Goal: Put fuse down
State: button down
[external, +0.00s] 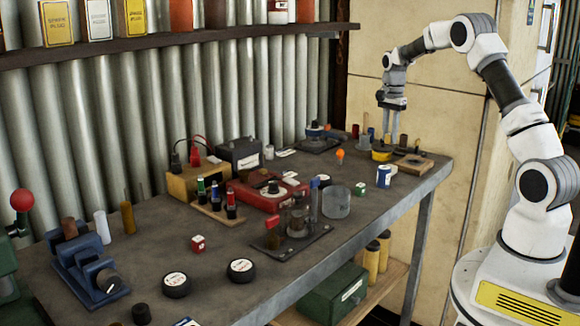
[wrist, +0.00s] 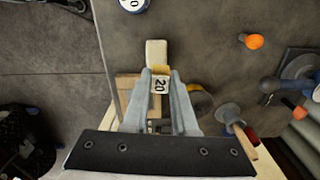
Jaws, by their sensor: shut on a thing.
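My gripper (wrist: 160,76) is shut on a small fuse (wrist: 159,85) with a white face marked "20" and a yellowish edge. The fuse sits between the fingertips. In the external view my gripper (external: 391,138) points down over the far right end of the workbench, above a wooden board and a yellow round item.
The wooden board (external: 418,164) lies near the bench's right edge. A blue and white can (external: 384,176), an orange-topped item (external: 340,156) and a glass jar (external: 336,203) stand nearby. Dark bare bench (wrist: 205,45) shows ahead of the fingers. A corrugated wall rises behind.

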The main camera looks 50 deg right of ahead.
jog(key=shift+s+d+r, duration=0.25)
jog(key=shift+s, duration=0.1)
jog(key=w+a+n+p, duration=0.1)
jog(key=w+a+n, duration=0.25)
jog(key=a, duration=0.45)
jog(key=w+a+n, duration=0.3)
jog(key=w+a, duration=0.2)
jog(key=a, duration=0.3)
jog(key=n+p, duration=0.3)
jog(key=n, duration=1)
send_over(226, 237)
jog(key=shift+m, duration=0.25)
jog(key=f, duration=0.6)
jog(key=shift+d+f, duration=0.15)
jog(key=shift+d, duration=0.25)
jog(key=shift+a+f, duration=0.25)
jog(key=shift+a, duration=0.15)
jog(key=shift+f, duration=1.95)
